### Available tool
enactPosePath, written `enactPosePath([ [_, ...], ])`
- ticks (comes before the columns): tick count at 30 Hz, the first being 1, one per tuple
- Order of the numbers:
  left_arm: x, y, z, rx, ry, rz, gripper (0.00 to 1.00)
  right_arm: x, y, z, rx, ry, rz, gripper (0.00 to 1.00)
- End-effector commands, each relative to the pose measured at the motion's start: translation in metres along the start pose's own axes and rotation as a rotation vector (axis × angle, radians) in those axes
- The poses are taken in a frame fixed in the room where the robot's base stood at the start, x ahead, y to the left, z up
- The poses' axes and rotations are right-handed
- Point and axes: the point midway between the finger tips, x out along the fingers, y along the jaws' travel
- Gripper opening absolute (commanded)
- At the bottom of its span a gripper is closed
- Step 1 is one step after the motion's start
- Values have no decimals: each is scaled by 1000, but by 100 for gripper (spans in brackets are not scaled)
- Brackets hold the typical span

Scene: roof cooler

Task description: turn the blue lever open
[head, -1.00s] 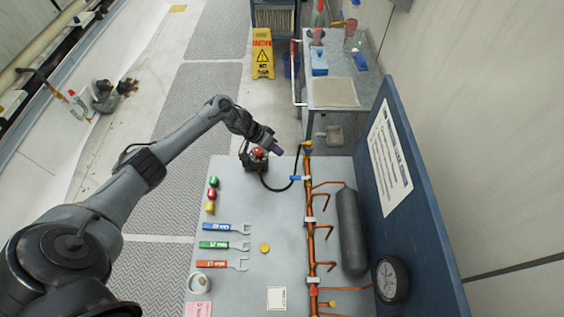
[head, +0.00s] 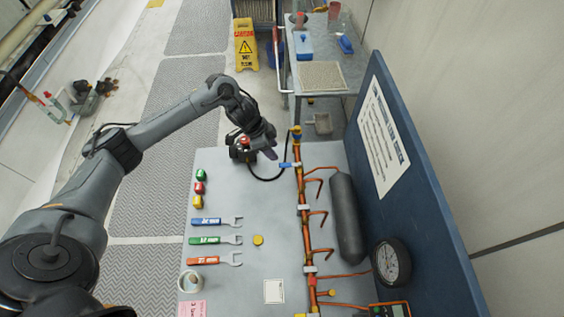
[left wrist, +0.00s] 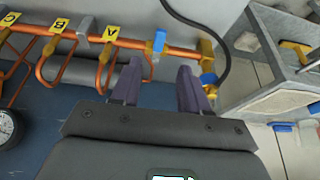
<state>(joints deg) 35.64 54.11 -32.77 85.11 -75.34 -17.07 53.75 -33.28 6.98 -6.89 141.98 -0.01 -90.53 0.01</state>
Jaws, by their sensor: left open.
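The blue lever (head: 287,165) sits on the copper pipe (head: 303,215) near its far end and sticks out to the left of it in the head view. In the left wrist view the blue lever (left wrist: 159,41) shows on the pipe beside the yellow A tag, ahead of the fingers. My left gripper (head: 270,153) is just left of the lever and a little beyond it. In the left wrist view my left gripper (left wrist: 158,78) has its two dark purple fingers apart, with nothing between them. My right gripper is in neither view.
A black hose (head: 265,179) curves from a red-topped device (head: 241,148) to the pipe's far end. A grey cylinder (head: 346,220) and blue board (head: 425,200) stand right of the pipe. Wrenches, including a blue one (head: 213,221), lie on the bench's left side.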

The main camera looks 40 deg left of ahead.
Motion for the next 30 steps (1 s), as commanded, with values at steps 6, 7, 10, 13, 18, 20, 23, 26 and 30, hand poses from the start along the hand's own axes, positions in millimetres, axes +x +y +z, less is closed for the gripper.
enactPosePath([
  [6, 36, 1, 0, -4, 0, 3, 45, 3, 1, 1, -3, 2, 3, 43],
  [7, 41, 1, 0, -3, -1, 3, 45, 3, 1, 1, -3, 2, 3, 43],
  [10, 57, 1, 0, -4, 0, 3, 45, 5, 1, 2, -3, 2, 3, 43],
  [13, 70, 1, 0, -4, 0, 2, 45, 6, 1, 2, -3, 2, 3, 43],
  [18, 85, 0, 0, -4, 0, 0, 45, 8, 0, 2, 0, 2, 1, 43],
  [20, 88, 0, 0, -3, 0, 1, 45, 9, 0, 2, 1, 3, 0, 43],
  [23, 91, 0, 0, -2, 0, 0, 45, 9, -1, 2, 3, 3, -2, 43],
  [26, 92, 0, 0, -2, 0, 0, 45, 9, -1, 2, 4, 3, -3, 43],
  [30, 92, 0, 0, -3, 0, 0, 45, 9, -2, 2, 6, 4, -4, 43],
])
